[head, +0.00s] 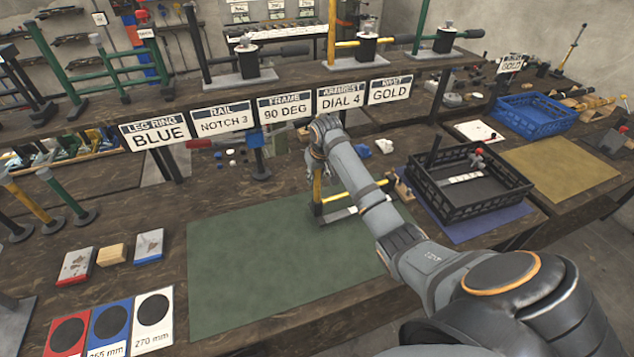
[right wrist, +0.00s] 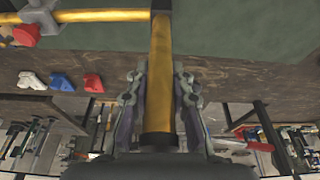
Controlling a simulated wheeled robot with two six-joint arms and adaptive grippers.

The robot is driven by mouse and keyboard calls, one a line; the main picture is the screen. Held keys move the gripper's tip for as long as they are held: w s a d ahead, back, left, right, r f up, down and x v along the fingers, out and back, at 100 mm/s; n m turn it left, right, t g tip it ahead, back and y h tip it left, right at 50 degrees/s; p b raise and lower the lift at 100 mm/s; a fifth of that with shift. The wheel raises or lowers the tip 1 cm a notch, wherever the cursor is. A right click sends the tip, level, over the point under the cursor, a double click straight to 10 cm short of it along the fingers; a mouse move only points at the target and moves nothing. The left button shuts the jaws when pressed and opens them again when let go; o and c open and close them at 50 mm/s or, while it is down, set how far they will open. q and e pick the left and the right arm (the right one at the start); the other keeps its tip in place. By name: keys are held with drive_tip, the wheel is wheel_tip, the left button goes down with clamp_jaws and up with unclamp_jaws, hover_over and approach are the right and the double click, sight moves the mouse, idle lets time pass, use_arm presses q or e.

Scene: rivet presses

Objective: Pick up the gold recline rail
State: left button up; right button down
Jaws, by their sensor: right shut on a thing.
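The gold recline rail (head: 317,188) shows in the head view as a gold upright joined to a gold crossbar, at the back right part of the green mat (head: 270,265). My forearm hides part of it. My right gripper (head: 318,165) is at the top of the upright. In the right wrist view, the gold bar (right wrist: 161,75) runs between the two fingers of my right gripper (right wrist: 159,105), with a dark end near the palm. The fingers are shut on it. A gold crossbar (right wrist: 105,15) with a red knob (right wrist: 26,35) shows at upper left. My left gripper is not in view.
A black crate (head: 470,190) stands to the right on a blue mat. A shelf with signs (head: 285,108) runs close behind my right gripper. Small blocks (head: 112,254) and colour cards (head: 110,325) lie left of the green mat. The mat's left and middle are clear.

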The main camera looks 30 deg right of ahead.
drive_tip(key=s+d+r+b, duration=0.2)
drive_tip(key=s+r+b, duration=0.3)
drive_tip(key=s+r, duration=0.4)
drive_tip(key=shift+s+d+r, duration=0.25)
drive_tip(key=shift+s+r, duration=0.1)
drive_tip(key=shift+s, duration=2.05)
